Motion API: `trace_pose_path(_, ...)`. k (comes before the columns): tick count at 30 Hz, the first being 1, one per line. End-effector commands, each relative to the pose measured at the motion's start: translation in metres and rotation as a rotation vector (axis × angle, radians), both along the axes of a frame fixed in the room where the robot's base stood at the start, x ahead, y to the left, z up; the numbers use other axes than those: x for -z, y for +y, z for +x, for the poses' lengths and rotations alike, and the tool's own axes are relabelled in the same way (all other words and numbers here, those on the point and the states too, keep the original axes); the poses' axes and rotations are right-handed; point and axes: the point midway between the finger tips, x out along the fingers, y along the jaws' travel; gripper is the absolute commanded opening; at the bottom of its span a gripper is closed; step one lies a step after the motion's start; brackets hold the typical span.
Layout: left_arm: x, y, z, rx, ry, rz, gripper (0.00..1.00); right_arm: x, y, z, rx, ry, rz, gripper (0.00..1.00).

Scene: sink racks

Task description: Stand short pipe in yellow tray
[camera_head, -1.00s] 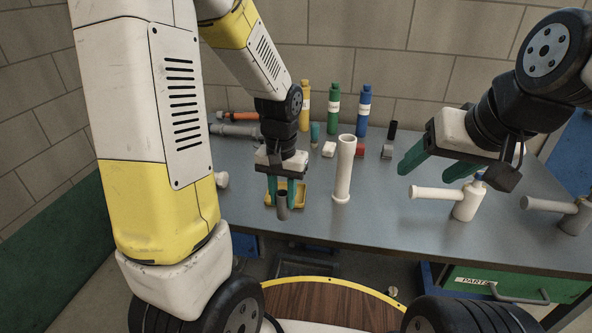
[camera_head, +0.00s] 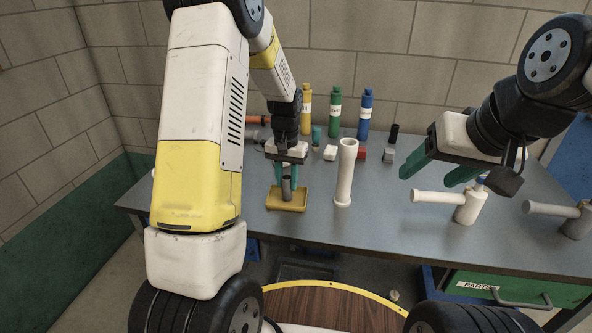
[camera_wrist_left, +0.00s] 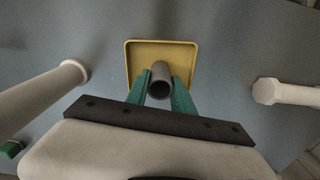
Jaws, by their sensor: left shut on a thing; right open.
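The short pipe (camera_head: 287,190) is a dark grey hollow tube, upright between the green fingers of my left gripper (camera_head: 286,182). In the left wrist view I look down at the open end of the short pipe (camera_wrist_left: 160,82). The yellow tray (camera_head: 289,206) is a shallow square with a raised rim, lying on the grey table under the pipe. The yellow tray also shows in the left wrist view (camera_wrist_left: 180,52), with the pipe over its area. I cannot tell whether the pipe's lower end touches the tray floor. My right gripper (camera_head: 438,172) is open and empty, above the table to the right.
A tall white pipe (camera_head: 346,172) stands just right of the tray. A white fitting with a side arm (camera_head: 466,207) is below my right gripper. Yellow, green (camera_head: 334,115) and blue bottles stand at the back. The table's front edge is close to the tray.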

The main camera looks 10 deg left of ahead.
Motion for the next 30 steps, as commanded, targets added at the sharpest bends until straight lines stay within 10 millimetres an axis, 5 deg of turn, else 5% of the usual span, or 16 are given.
trace_pose_path(11,0.005,0.000,0.000,0.000,-0.002,0.000,0.00,0.000,0.000,0.000,0.000,0.000,0.000,0.65)
trace_pose_path(12,0.005,0.000,0.000,-0.001,-0.003,0.000,0.35,0.000,0.000,0.000,0.000,0.000,0.000,0.65)
trace_pose_path(15,0.005,0.000,0.000,0.000,-0.002,0.000,0.51,0.000,0.000,0.000,0.000,0.000,0.000,0.65)
trace_pose_path(25,0.003,0.000,0.000,0.000,-0.003,0.000,0.51,0.000,0.000,0.000,0.000,0.000,0.000,0.65)
trace_pose_path(30,-0.017,0.000,0.001,0.000,-0.006,-0.001,0.51,0.000,0.000,0.000,0.000,0.000,0.000,0.65)
